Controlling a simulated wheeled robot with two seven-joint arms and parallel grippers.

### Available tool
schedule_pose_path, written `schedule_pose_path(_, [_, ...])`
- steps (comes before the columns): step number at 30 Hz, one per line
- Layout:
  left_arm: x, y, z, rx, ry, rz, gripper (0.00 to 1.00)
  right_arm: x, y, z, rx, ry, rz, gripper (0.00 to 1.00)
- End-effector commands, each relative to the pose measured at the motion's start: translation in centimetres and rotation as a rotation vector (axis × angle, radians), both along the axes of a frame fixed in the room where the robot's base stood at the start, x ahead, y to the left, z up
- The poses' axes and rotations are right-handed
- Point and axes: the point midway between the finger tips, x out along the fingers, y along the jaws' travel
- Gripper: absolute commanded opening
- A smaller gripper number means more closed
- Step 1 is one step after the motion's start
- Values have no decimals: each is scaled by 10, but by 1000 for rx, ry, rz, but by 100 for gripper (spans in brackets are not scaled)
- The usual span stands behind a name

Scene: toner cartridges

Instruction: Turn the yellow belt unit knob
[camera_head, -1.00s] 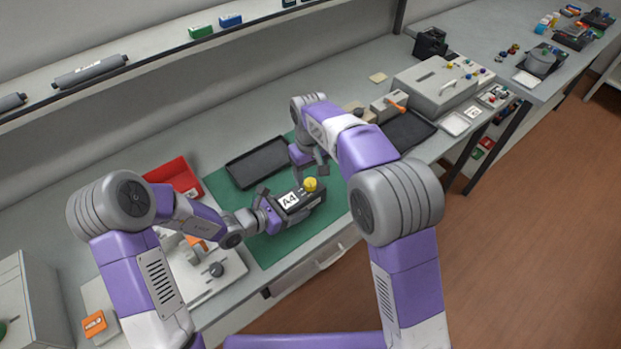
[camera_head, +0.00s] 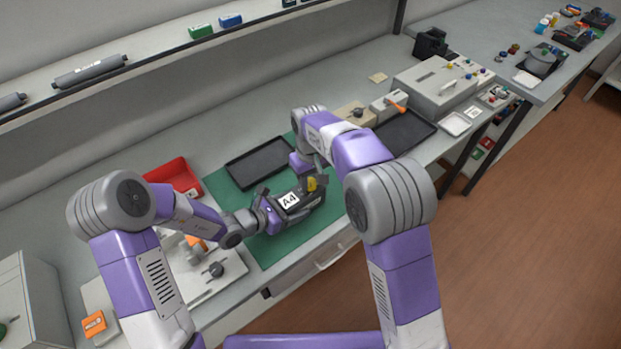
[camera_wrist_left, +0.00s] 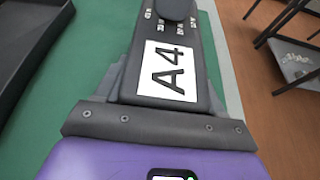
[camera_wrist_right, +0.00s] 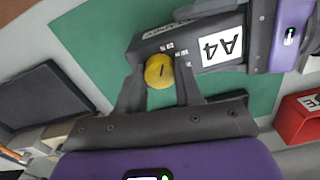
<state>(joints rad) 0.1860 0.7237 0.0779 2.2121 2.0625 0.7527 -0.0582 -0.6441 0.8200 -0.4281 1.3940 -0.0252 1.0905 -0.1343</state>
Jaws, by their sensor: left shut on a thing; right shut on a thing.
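A dark belt unit with a white A4 label (camera_head: 289,201) is held above the green mat (camera_head: 277,250). My left gripper (camera_head: 272,211) is shut on its near end; the unit also fills the top of the left wrist view (camera_wrist_left: 190,100). The yellow knob (camera_head: 311,184) is on the unit's upper face. In the right wrist view the knob (camera_wrist_right: 159,71) has a dark line on its face and sits between the fingers of my right gripper (camera_wrist_right: 160,88), which is shut on it. Small markings beside the knob are partly visible.
An empty black tray (camera_head: 232,172) lies behind the unit, with a red bin (camera_head: 186,174) to its left. Another black tray (camera_head: 431,129) and a grey machine with coloured knobs (camera_head: 420,92) stand to the right. A wall shelf (camera_head: 150,65) runs above the bench.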

Motion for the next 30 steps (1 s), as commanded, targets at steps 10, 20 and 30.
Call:
schedule_pose_path(10, [0,0,1,-1,-2,1,19,0,0,0,0,-1,-88,5])
schedule_pose_path(20, [0,0,1,0,-2,1,19,0,0,1,-1,-1,-335,5])
schedule_pose_path(30, [0,0,0,-1,-1,1,19,0,0,1,-1,-1,-574,5])
